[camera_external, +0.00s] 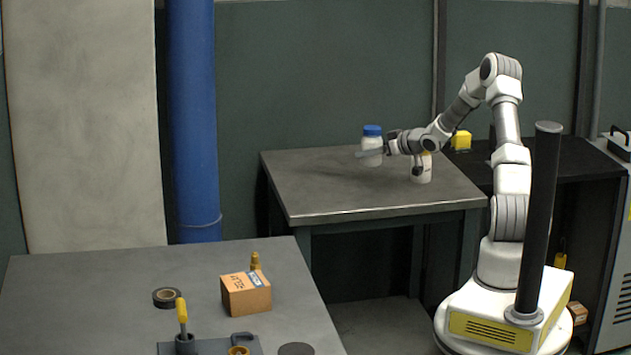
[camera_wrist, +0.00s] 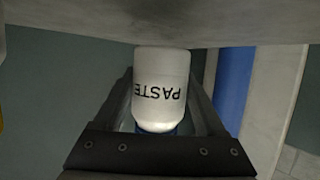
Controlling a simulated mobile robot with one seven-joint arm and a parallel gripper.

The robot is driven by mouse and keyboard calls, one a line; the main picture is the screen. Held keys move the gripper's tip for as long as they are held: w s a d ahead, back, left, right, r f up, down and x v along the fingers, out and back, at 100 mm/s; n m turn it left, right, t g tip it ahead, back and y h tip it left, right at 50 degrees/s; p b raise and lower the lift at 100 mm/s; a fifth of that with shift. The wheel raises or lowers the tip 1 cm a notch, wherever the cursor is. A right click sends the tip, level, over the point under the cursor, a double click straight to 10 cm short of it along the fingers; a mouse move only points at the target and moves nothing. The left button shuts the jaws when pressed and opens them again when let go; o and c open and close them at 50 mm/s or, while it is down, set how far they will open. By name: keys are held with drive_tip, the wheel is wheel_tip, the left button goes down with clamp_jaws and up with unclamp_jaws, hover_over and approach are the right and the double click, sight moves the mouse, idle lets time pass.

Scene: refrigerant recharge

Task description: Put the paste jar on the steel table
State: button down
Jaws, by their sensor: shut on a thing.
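The paste jar (camera_external: 372,143) is white with a blue lid. It is upright at the far side of the steel table (camera_external: 320,190). My gripper (camera_external: 371,153) reaches in from the right, level, and is shut around the jar's body. In the wrist view the jar (camera_wrist: 160,85) appears upside down between the two fingers, with its PASTE label showing and the blue lid (camera_wrist: 157,128) partly hidden by my gripper. Its base meets the grey tabletop (camera_wrist: 150,20) in that picture; I cannot tell whether it touches or hovers just above.
A white container (camera_external: 421,170) stands on the steel table below my wrist. The front grey table holds a cardboard box (camera_external: 246,294) and a tape roll (camera_external: 166,297). The steel table's front left is clear.

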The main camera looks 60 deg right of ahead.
sight(371, 181)
drive_tip(key=shift+f+b, duration=0.75)
drive_tip(key=shift+f, duration=1.65)
drive_tip(key=shift+f, duration=0.1)
unclamp_jaws()
drive_tip(key=shift+f, duration=0.1)
drive_tip(key=shift+s+r, duration=0.15)
drive_tip(key=shift+r, duration=0.1)
drive_tip(key=p+v, duration=0.2)
drive_tip(key=v, duration=0.9)
drive_tip(key=shift+s+a, duration=0.15)
drive_tip(key=shift+s, duration=0.2)
drive_tip(key=shift+r, duration=0.1)
